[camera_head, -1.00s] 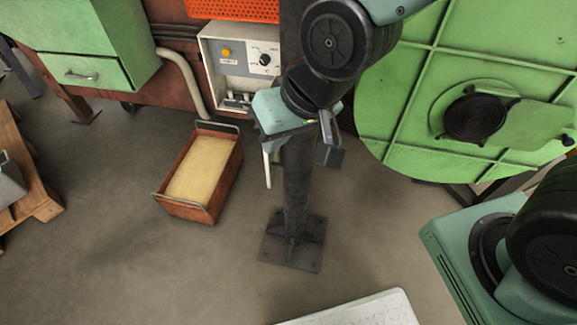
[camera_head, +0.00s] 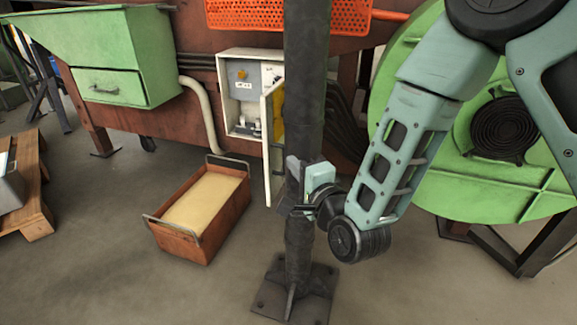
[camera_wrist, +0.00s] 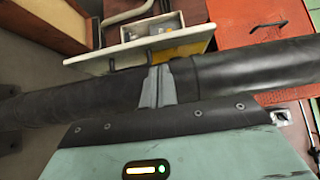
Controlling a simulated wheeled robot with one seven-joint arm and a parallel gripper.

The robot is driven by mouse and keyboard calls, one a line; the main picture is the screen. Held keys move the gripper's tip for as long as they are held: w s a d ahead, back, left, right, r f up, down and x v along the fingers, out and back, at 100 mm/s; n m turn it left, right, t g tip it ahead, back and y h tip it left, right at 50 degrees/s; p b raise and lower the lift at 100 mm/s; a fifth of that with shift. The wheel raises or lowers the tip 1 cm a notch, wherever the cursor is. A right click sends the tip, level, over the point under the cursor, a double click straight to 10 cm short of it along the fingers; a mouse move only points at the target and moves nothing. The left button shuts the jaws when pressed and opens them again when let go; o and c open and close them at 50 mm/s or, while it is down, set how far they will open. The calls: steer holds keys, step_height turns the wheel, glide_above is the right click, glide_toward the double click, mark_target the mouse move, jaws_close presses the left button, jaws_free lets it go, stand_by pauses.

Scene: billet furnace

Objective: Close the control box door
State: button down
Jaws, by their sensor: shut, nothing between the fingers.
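The white control box (camera_head: 230,62) is on the rust-brown frame behind a dark post. Its door (camera_head: 269,155) stands open, swung out toward me at the box's right side and seen nearly edge-on. The door's right part is hidden behind the post. My gripper (camera_head: 294,190) is shut and empty, at the post below the box and just right of the door's lower part. In the wrist view, the closed fingers (camera_wrist: 157,86) overlap the dark post, and a white edge that looks like the door (camera_wrist: 140,50) lies beyond it. I cannot tell whether the fingers touch the post.
The dark post (camera_head: 304,100) rises from a floor plate between me and the box. A brown crate with pale filling (camera_head: 235,212) stands on the floor at left. A pale pipe (camera_head: 200,115) runs beside the box. A green round housing (camera_head: 440,175) is at right.

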mark_target(269, 137)
steer(key=b+x, duration=0.1)
steer(key=x, duration=0.9)
steer(key=shift+b, duration=0.35)
